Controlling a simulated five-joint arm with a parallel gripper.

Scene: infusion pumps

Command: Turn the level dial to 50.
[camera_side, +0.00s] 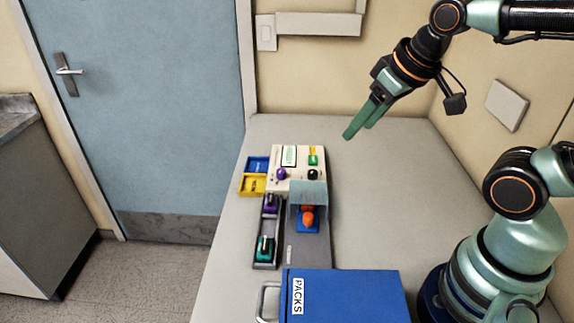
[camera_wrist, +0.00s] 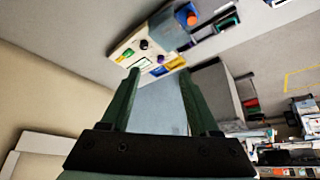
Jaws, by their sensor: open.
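A cream pump panel (camera_side: 297,187) stands on the counter, with a purple knob (camera_side: 282,174) at its left and a black knob (camera_side: 313,174) at its right. A pale display (camera_side: 289,155) sits above the purple knob, and a green and yellow part (camera_side: 313,156) above the black one. I cannot tell which knob is the level dial, and no scale numbers are readable. My gripper (camera_side: 358,130) is open and empty, in the air up and to the right of the panel. The wrist view shows the panel (camera_wrist: 157,30) beyond my open fingers (camera_wrist: 160,72), apart from them.
An orange knob (camera_side: 307,217) sits below a grey-blue hood (camera_side: 309,190). Blue (camera_side: 257,164) and yellow (camera_side: 252,184) trays and a dark holder (camera_side: 265,248) lie left. A blue PACKS box (camera_side: 350,298) stands in front. The counter right of the panel is clear.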

